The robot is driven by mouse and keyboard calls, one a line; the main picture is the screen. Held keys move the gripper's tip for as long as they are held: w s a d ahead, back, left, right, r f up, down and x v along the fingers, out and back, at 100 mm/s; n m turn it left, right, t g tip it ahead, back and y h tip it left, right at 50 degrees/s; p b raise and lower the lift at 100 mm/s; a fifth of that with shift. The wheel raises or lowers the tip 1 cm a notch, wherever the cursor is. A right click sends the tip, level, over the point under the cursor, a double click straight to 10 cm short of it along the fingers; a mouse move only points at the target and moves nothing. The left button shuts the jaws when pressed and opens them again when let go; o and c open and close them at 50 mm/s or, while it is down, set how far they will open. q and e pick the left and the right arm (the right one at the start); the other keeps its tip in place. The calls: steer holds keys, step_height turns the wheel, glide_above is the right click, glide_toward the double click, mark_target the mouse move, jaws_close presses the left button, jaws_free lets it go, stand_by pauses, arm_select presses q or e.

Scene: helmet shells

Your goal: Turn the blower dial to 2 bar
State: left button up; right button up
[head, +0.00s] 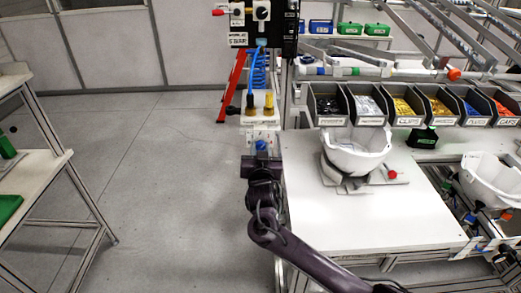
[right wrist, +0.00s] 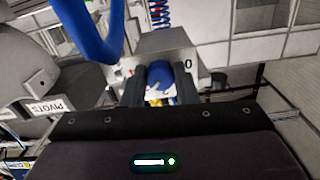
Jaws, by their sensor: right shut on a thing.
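The blue blower dial (head: 262,145) sits on a pale panel (head: 262,125) left of the white work table in the head view. My right gripper (head: 262,155) reaches it from the front. In the right wrist view the dial (right wrist: 155,75) shows between the two dark fingers of the right gripper (right wrist: 159,92), which are shut on it. A "0" mark shows on the panel just right of the dial there. A "2" mark and the dial's pointer cannot be made out. My left gripper is not in view.
A white helmet shell (head: 357,150) stands on a holder on the white table (head: 360,225); another shell (head: 492,180) is at the right. Labelled parts bins (head: 365,105) line the back. A blue coiled hose (head: 258,72) hangs above the panel. Floor to the left is clear.

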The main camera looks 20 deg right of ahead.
steer(key=n+p, duration=0.1)
steer(key=n, duration=0.3)
steer(key=shift+n+p, duration=0.3)
steer(key=shift+p, duration=0.1)
steer(key=shift+n+p, duration=0.75)
steer(key=shift+n, duration=1.15)
steer(key=o, duration=1)
